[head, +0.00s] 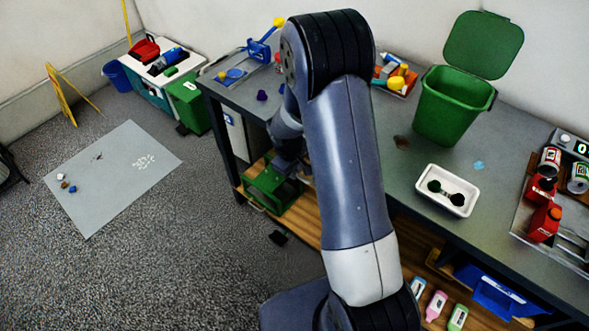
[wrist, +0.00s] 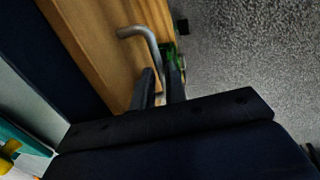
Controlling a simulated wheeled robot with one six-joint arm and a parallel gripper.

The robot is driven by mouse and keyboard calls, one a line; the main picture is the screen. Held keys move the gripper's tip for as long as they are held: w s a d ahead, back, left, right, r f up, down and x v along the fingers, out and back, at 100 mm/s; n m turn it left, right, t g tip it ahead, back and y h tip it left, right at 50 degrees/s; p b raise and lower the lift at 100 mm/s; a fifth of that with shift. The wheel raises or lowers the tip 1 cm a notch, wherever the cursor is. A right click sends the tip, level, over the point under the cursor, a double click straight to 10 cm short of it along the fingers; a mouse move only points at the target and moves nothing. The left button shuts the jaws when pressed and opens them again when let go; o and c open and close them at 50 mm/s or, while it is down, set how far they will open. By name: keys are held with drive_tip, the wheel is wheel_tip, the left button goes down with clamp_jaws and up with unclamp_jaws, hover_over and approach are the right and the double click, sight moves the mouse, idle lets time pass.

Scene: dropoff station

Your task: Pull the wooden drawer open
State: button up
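The wooden drawer (wrist: 88,40) fills the upper left of the wrist view as a light brown wooden face. A bent grey metal handle (wrist: 146,36) stands out from it. My gripper (wrist: 160,68) has its two dark fingers on either side of the handle bar, and the bar runs down between them. I cannot tell whether the fingers press on it. In the head view the wood (head: 304,224) shows low under the workbench, and my gripper (head: 290,168) is largely hidden behind my arm.
A green crate (head: 266,205) is at the wooden part under the bench. The workbench (head: 398,165) carries a green bin (head: 446,105) and a white tray (head: 446,190). Several bottles (head: 436,305) stand lower right. The carpet (head: 200,235) at left is mostly open.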

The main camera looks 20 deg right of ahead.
clamp_jaws()
drive_tip(key=s+a+b, duration=0.3)
drive_tip(key=s+a, duration=0.4)
drive_tip(key=a, duration=0.3)
drive_tip(key=s+a+b, duration=0.3)
drive_tip(key=s+a, duration=0.5)
drive_tip(key=a, duration=0.2)
drive_tip(key=shift+a, duration=0.25)
drive_tip(key=shift+o, duration=2.2)
unclamp_jaws()
wheel_tip(320, 180, up, 11)
drive_tip(key=s+a, duration=0.1)
drive_tip(key=shift+a+f, duration=0.15)
drive_tip(key=shift+a, duration=0.1)
